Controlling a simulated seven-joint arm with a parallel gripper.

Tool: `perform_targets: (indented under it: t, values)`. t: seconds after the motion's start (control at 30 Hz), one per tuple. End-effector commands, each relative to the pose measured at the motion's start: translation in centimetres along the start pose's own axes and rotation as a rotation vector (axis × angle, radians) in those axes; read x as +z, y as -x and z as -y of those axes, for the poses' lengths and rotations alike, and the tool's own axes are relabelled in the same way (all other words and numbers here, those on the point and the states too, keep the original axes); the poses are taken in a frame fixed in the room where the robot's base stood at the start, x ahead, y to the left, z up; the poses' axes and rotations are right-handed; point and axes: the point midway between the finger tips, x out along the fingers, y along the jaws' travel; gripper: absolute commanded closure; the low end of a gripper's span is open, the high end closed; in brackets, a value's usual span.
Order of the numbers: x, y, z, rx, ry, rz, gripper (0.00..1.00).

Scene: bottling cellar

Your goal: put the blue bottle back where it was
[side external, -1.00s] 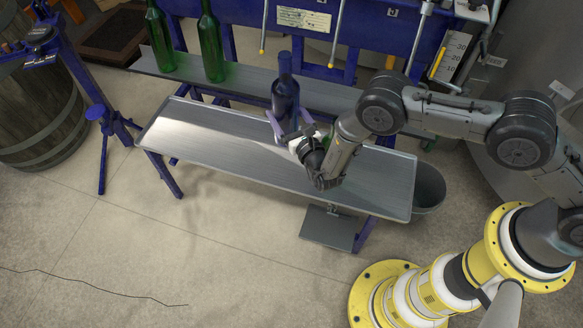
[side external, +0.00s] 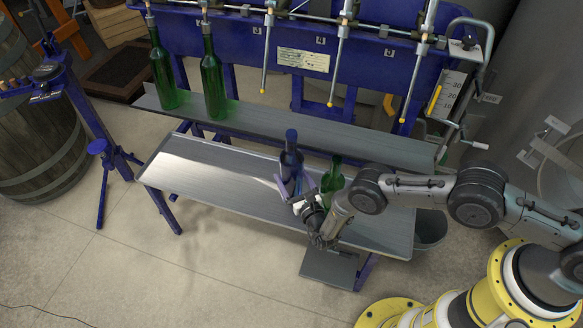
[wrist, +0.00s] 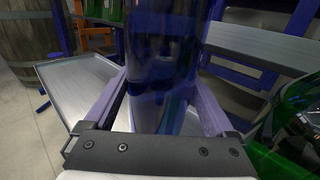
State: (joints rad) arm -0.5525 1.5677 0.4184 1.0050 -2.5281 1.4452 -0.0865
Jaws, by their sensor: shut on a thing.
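The blue bottle (side external: 290,160) is upright over the front metal tray (side external: 215,180). My gripper (side external: 291,190) is shut on its lower body, with one finger on each side. In the wrist view the bottle (wrist: 165,65) fills the middle between the two purple fingers (wrist: 165,105). Its base is hidden by the gripper, so I cannot tell whether it touches the tray.
A green bottle (side external: 332,183) stands close to the right of the blue one; it also shows in the wrist view (wrist: 290,115). Two green bottles (side external: 213,85) (side external: 163,75) stand under spouts on the back shelf (side external: 280,127). The tray's left half is clear.

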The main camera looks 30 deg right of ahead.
Motion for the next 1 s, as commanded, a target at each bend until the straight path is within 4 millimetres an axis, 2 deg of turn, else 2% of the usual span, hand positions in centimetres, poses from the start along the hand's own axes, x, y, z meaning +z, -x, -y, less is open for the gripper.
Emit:
perform_targets:
  t: [0.33, 0.7, 1.0]
  values:
    - [-1.3, -0.4, -0.3, 0.0, -0.006, 0.017, 1.0]
    - [-4.4, -0.4, -0.3, 0.0, -0.007, 0.017, 1.0]
    - [-4.7, -0.4, -0.3, 0.0, -0.006, 0.017, 1.0]
